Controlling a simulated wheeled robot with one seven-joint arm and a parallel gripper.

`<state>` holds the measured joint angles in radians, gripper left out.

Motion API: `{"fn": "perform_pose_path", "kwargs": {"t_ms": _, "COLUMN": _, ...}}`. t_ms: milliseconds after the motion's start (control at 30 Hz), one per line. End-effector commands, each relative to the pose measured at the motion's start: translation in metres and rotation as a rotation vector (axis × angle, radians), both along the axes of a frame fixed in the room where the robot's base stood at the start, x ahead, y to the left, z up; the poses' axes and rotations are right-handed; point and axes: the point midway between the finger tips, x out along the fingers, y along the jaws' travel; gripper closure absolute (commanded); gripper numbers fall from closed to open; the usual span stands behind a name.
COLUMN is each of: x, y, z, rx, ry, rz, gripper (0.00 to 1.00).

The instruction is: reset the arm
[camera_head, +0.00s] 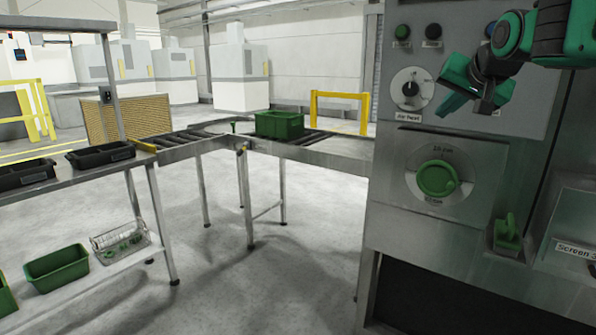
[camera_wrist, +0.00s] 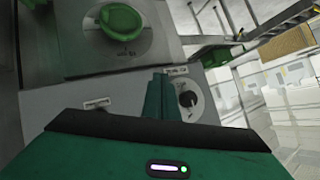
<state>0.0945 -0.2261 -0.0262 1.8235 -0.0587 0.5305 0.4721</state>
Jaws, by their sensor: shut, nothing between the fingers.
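My gripper (camera_head: 462,99) is at the upper right of the head view, in front of the upper part of a grey machine panel. Its green fingers are closed together with nothing between them. The closed fingers also show in the wrist view (camera_wrist: 160,97), with the panel behind them. A black knob on a white dial (camera_head: 410,89) sits just left of the gripper, and it also shows in the wrist view (camera_wrist: 187,99). A large green knob (camera_head: 437,178) is below the gripper. I cannot tell whether the fingers touch the panel.
A green handle (camera_head: 507,235) juts out lower right. A green crate (camera_head: 279,125) stands on a roller conveyor (camera_head: 325,139). Black trays (camera_head: 100,155) lie on the left table. Open floor lies between.

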Motion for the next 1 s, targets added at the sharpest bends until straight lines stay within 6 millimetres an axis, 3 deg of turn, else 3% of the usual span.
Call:
{"fn": "perform_pose_path", "kwargs": {"t_ms": 100, "x": -0.045, "y": -0.031, "z": -0.060, "rx": -0.030, "ry": 0.147, "rz": -0.037, "gripper": 1.00}}
{"fn": "perform_pose_path", "kwargs": {"t_ms": 300, "x": -0.131, "y": -0.067, "z": -0.152, "rx": -0.052, "ry": 0.395, "rz": -0.070, "gripper": 1.00}}
{"fn": "perform_pose_path", "kwargs": {"t_ms": 467, "x": -0.211, "y": -0.081, "z": -0.219, "rx": -0.040, "ry": 0.593, "rz": -0.076, "gripper": 1.00}}
{"fn": "perform_pose_path", "kwargs": {"t_ms": 600, "x": -0.285, "y": -0.081, "z": -0.271, "rx": -0.008, "ry": 0.760, "rz": -0.063, "gripper": 1.00}}
{"fn": "perform_pose_path", "kwargs": {"t_ms": 800, "x": -0.367, "y": -0.070, "z": -0.320, "rx": 0.048, "ry": 0.937, "rz": -0.031, "gripper": 1.00}}
{"fn": "perform_pose_path", "kwargs": {"t_ms": 1000, "x": -0.399, "y": -0.062, "z": -0.336, "rx": 0.076, "ry": 1.003, "rz": -0.012, "gripper": 1.00}}
